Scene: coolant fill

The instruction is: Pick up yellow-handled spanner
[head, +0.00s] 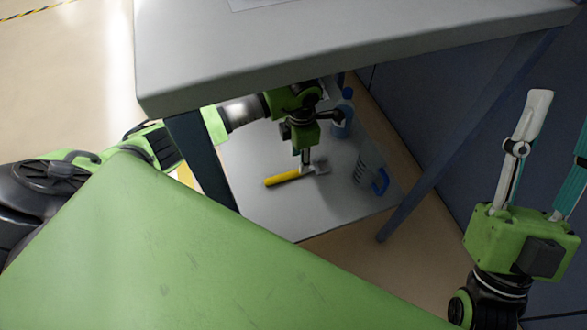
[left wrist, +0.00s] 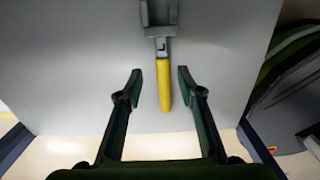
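The yellow-handled spanner (head: 282,178) lies on the grey lower shelf (head: 275,215) under the table, its grey head to the right. In the left wrist view the spanner (left wrist: 163,85) points away from me, grey jaw at the top edge and yellow handle nearer. My left gripper (head: 306,160) reaches in under the tabletop, over the spanner. In the left wrist view the left gripper (left wrist: 159,75) is open, with one finger on each side of the handle and visible gaps to both. My right gripper (head: 560,115) is at the far right, open and empty, fingers upward, away from the spanner.
The tabletop (head: 330,45) hangs over the shelf, with table legs (head: 205,160) at the sides. A clear jug with a blue handle (head: 381,182) and a blue bottle (head: 342,118) stand right of and behind the spanner. The shelf's front part is clear.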

